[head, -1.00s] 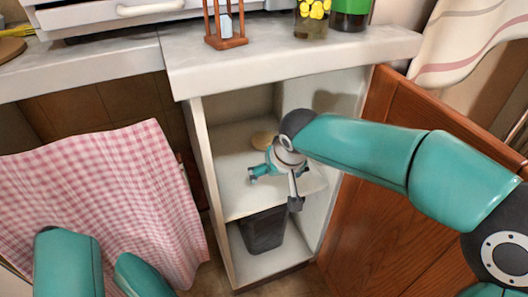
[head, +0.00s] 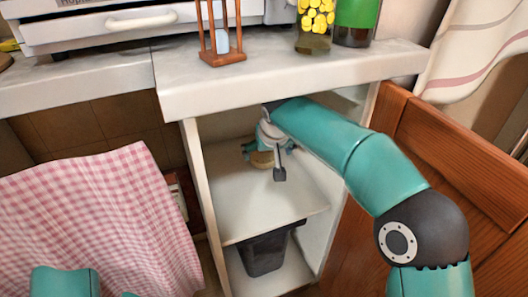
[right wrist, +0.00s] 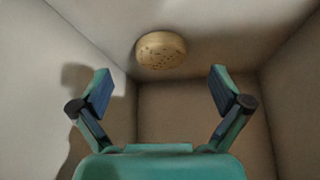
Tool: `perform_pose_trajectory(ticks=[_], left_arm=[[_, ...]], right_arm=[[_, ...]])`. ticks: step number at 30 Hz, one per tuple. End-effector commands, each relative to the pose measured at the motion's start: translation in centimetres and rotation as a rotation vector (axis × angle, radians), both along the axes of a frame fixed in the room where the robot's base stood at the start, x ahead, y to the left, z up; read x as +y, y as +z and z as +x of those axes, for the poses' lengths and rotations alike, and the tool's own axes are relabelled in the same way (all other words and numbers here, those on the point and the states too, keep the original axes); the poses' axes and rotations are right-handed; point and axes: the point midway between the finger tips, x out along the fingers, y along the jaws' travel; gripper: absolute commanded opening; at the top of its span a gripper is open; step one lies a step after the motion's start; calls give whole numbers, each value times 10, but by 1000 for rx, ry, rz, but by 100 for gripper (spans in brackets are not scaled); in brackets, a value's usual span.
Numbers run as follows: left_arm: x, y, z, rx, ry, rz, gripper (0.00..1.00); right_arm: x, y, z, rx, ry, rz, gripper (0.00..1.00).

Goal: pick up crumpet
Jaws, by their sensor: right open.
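The crumpet (head: 262,161) is a round, tan disc on the white upper shelf (head: 262,205) inside the open cupboard, toward the back. In the right wrist view the crumpet (right wrist: 161,51) shows its pitted face, beyond the fingertips and centred between them. My right gripper (head: 264,160) is inside the cupboard, close to the crumpet and partly hiding it in the head view. In the right wrist view the gripper (right wrist: 160,86) is open with nothing between its fingers. My left gripper is out of view; only teal parts of mine show at the bottom left.
The cupboard walls stand close on both sides, under a thick pale worktop (head: 290,85). An hourglass (head: 221,35) and jars (head: 314,25) stand on top. A dark bin (head: 265,252) sits below the shelf. The wooden door (head: 450,160) is open at right; a checked cloth (head: 95,215) hangs left.

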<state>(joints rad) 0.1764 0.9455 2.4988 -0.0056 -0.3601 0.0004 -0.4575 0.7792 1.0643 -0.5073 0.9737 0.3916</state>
Motion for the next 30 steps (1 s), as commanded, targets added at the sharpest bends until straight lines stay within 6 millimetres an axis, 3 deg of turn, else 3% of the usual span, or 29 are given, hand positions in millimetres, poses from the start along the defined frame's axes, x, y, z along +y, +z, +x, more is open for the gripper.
perform_pose_trajectory(ticks=[1, 12, 15, 21, 30], left_arm=[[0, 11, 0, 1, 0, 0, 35], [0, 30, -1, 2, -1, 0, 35], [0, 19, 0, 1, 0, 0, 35], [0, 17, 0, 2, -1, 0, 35], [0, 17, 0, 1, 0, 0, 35]], right_arm=[[2, 4, 5, 2, 0, 0, 100], [6, 3, 21, 2, 2, -1, 100], [7, -20, 29, 4, 2, -1, 100], [10, -41, 42, 1, 2, 1, 100], [11, -44, 45, 0, 3, 1, 100]])
